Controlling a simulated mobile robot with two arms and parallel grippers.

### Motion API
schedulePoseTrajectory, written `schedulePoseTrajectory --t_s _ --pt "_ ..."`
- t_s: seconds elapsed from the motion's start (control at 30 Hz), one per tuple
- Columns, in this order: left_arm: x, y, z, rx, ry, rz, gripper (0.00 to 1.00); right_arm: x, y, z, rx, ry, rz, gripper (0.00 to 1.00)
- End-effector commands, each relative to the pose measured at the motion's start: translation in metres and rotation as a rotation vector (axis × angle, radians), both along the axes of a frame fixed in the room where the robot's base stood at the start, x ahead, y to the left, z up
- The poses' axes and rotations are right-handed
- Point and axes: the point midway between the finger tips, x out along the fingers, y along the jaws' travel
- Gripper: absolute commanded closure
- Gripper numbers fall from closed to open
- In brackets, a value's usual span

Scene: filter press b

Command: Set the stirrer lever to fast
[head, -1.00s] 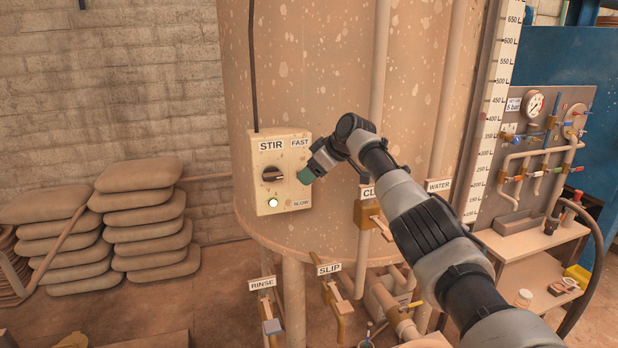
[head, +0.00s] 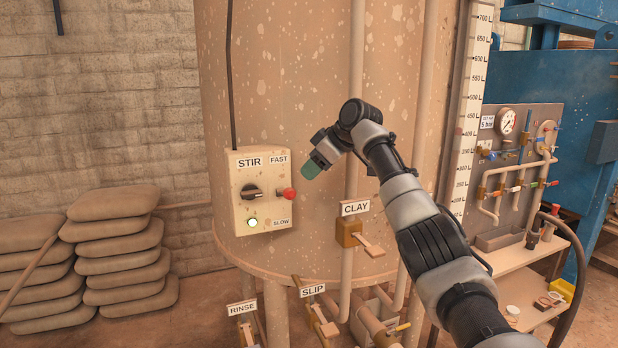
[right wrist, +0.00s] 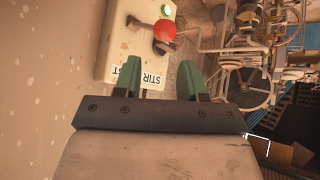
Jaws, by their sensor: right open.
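The cream STIR box (head: 243,212) is mounted on the tank, with a FAST label (head: 278,159) above and a SLOW label (head: 281,223) below on its right side. The stirrer lever's red ball (head: 289,194) stands about midway between the labels; it also shows in the right wrist view (right wrist: 164,30). A dark knob (head: 252,192) is left of the ball. My right gripper (head: 311,169), with green fingers, is up and right of the ball, apart from it. In the right wrist view, its fingers (right wrist: 159,77) are open and empty. My left gripper is not in view.
A green-white lamp (head: 252,222) is lit on the box. The tank (head: 290,90) is behind it. A vertical pipe (head: 356,80) and the CLAY valve (head: 349,233) are to the right. SLIP (head: 313,290) and RINSE (head: 242,307) labels are below. Sacks (head: 115,245) are stacked at left.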

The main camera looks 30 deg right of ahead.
Motion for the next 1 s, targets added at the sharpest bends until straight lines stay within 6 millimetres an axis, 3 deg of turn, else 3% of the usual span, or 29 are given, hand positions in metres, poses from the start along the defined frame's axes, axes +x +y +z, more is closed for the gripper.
schedulePoseTrajectory --t_s 0.03,0.13,0.23,0.33,0.43,0.57,0.8,0.9,1.0 --pt "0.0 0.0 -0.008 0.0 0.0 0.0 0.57 0.003 -0.004 -0.02 -0.058 -0.02 0.001 0.67" --pt "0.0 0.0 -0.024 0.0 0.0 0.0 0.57 0.012 -0.02 -0.063 -0.276 -0.111 0.021 0.82" --pt "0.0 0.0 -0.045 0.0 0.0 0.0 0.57 0.018 -0.04 -0.11 -0.617 -0.236 0.075 0.98" --pt "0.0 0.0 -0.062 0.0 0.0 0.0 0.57 0.015 -0.053 -0.14 -0.992 -0.352 0.157 1.0" --pt "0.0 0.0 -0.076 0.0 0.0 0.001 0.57 0.007 -0.057 -0.154 -1.335 -0.433 0.246 1.0" --pt "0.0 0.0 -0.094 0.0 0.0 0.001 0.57 -0.011 -0.048 -0.166 -1.765 -0.511 0.37 1.0" --pt "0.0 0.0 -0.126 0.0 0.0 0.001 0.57 -0.063 0.009 -0.182 -2.562 -0.593 0.605 1.0" --pt "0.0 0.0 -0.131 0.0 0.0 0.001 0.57 -0.08 0.029 -0.183 -2.77 -0.597 0.655 1.0" --pt "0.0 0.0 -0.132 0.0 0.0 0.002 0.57 -0.087 0.04 -0.182 -2.871 -0.597 0.676 1.0"
